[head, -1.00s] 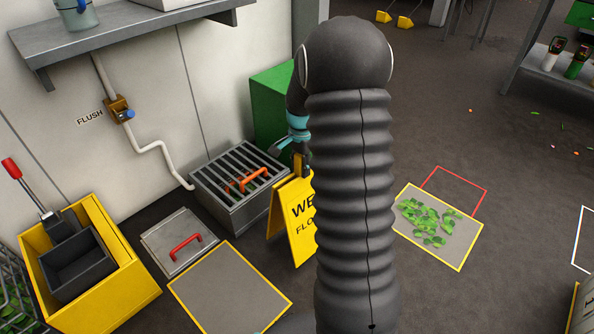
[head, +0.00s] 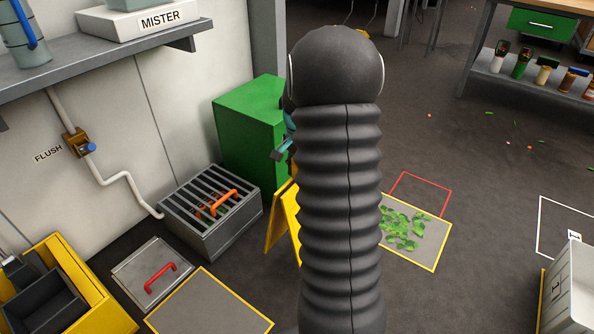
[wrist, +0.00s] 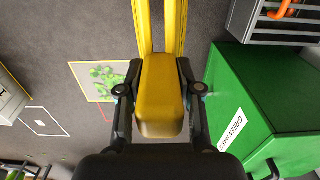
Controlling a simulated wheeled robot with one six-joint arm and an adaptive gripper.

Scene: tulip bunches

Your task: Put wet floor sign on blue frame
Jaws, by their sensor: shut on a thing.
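The yellow wet floor sign (head: 284,215) is upright beside the drain box and mostly hidden behind my arm in the head view. In the wrist view, the yellow top of the sign (wrist: 160,100) is between the two fingers of my gripper (wrist: 155,88), which is shut on it. Whether its feet touch the floor cannot be told. No outline looks clearly blue; a pale, whitish frame (head: 538,220) is marked on the floor at the right, partly behind a grey box.
A green bin (head: 240,130) and a grated drain box (head: 212,205) stand close left of the sign. A yellow-framed mat (head: 425,245) with leaves and a red outline (head: 420,177) lie to the right. Open floor extends beyond them.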

